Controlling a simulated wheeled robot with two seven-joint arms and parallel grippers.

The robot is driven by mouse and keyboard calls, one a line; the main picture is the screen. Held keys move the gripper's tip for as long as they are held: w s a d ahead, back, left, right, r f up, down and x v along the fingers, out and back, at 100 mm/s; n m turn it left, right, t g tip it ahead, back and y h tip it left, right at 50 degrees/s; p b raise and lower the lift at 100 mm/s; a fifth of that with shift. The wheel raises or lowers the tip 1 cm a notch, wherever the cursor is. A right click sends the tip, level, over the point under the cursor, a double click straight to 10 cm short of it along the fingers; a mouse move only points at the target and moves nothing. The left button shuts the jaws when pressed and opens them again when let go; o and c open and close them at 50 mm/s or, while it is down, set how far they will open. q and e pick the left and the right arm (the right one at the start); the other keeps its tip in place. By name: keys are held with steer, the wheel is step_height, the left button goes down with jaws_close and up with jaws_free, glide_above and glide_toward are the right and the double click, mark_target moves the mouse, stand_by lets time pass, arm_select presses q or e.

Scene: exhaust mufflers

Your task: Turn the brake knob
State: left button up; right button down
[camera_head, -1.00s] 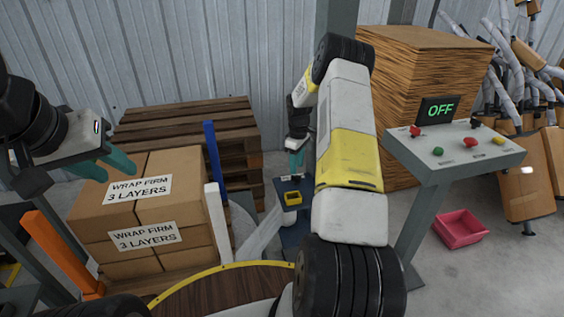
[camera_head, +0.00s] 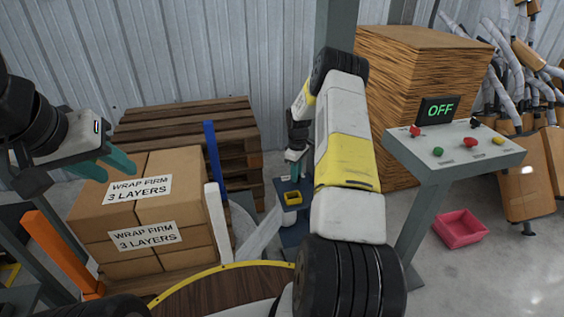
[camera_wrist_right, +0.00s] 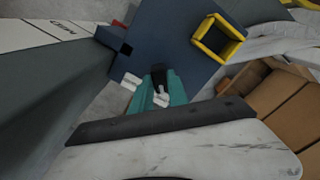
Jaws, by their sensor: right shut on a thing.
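The brake knob (camera_wrist_right: 158,75) appears as a small black part on a dark blue plate in the right wrist view. My right gripper (camera_wrist_right: 160,82) has its teal fingers closed around it. In the head view my right gripper (camera_head: 293,165) reaches down to the top of the blue unit (camera_head: 289,235), beside a yellow square frame (camera_head: 293,198); the knob is hidden there. The yellow frame also shows in the right wrist view (camera_wrist_right: 218,37). My left gripper (camera_head: 117,172) is open and empty above the stacked cartons, its teal fingers apart.
Cartons (camera_head: 165,210) with wrap labels stand at the left, by blue, white and orange posts. A control console (camera_head: 440,165) with a display reading OFF stands at the right. A pink bin (camera_head: 460,229) lies on the floor. Pallets (camera_head: 190,130) are behind.

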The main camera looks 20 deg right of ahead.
steer(key=shift+m, duration=0.4)
steer(key=m, duration=0.3)
steer(key=shift+m, duration=2.5)
steer(key=c, duration=1.3)
jaws_free()
steer(key=shift+r, duration=3.9)
